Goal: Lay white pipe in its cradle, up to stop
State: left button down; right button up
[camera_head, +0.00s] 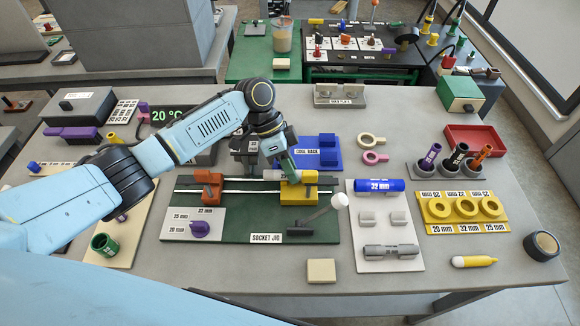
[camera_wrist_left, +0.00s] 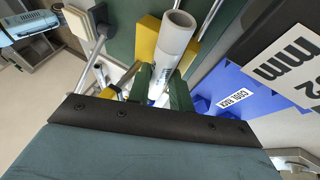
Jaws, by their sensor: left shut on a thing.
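The white pipe (camera_wrist_left: 175,42) shows in the left wrist view with its open end towards the top, between the green fingers of my left gripper (camera_wrist_left: 165,85). In the head view my left gripper (camera_head: 287,163) is over the yellow cradle block (camera_head: 298,194) of the green socket jig (camera_head: 250,226). A short pale piece of the pipe (camera_head: 272,175) shows just left of the block. The yellow block also shows behind the pipe in the left wrist view (camera_wrist_left: 147,38). I cannot tell whether the pipe touches the cradle, and the stop is not clear. My right gripper is not in view.
An orange block (camera_head: 208,187) sits on the jig's rails, left of the yellow one. A lever with a white knob (camera_head: 340,200) stands up at the jig's right. A blue cool rack (camera_head: 318,158) is close behind. A beige block (camera_head: 321,270) lies in front.

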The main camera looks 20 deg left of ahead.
pick_arm(q)
jog(key=shift+d+f, duration=0.1)
jog(key=shift+d, duration=0.05)
jog(key=c, duration=1.2)
grip_release()
jog(key=shift+o, duration=0.2)
jog(key=shift+a, duration=0.2)
jog(key=v, duration=1.3)
jog(key=shift+r, duration=0.2)
jog(key=shift+d, duration=0.15)
